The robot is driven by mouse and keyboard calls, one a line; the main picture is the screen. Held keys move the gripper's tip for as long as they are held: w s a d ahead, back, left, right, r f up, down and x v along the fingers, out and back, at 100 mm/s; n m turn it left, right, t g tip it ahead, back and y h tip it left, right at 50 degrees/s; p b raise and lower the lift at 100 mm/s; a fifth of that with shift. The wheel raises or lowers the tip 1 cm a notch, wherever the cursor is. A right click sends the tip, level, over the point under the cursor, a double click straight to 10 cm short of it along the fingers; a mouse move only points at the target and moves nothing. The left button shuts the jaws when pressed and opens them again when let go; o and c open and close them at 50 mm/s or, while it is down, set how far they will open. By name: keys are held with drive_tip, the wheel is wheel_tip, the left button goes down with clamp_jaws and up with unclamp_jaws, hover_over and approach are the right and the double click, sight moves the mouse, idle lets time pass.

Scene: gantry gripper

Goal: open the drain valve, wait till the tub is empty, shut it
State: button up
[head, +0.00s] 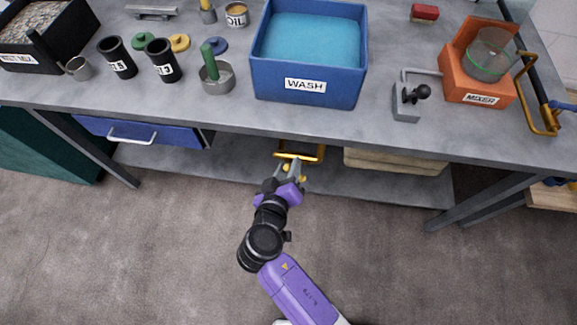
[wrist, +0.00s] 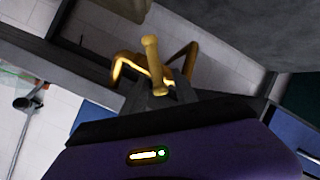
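The blue tub (head: 262,78) labelled WASH stands on the bench, with blue liquid in it. A yellow bent pipe or bracket (head: 318,155) shows under the bench front edge, below the tub; it also shows in the wrist view (wrist: 187,62). A yellow lever-like bar (wrist: 151,58) with a rounded end stands out there, probably the drain valve's handle. My gripper (head: 292,168) is at this yellow fitting. In the wrist view the fingers (wrist: 155,97) lie on both sides of the bar's near end. Whether they grip it is unclear. The drain outlet is hidden.
The grey bench (head: 230,118) overhangs my gripper. A lower shelf (head: 380,182) holds a pale stack (head: 395,162). A blue drawer (head: 165,134) is on the left. Black cups, an orange bin (head: 480,85) and a small black-knobbed device (head: 407,105) stand on the bench. The floor in front is clear.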

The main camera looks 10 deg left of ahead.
drive_tip(key=shift+s, duration=0.1)
drive_tip(key=v, duration=0.7)
drive_tip(key=shift+s+r+b, duration=0.15)
drive_tip(key=shift+s+b, duration=0.1)
drive_tip(key=shift+b, duration=0.15)
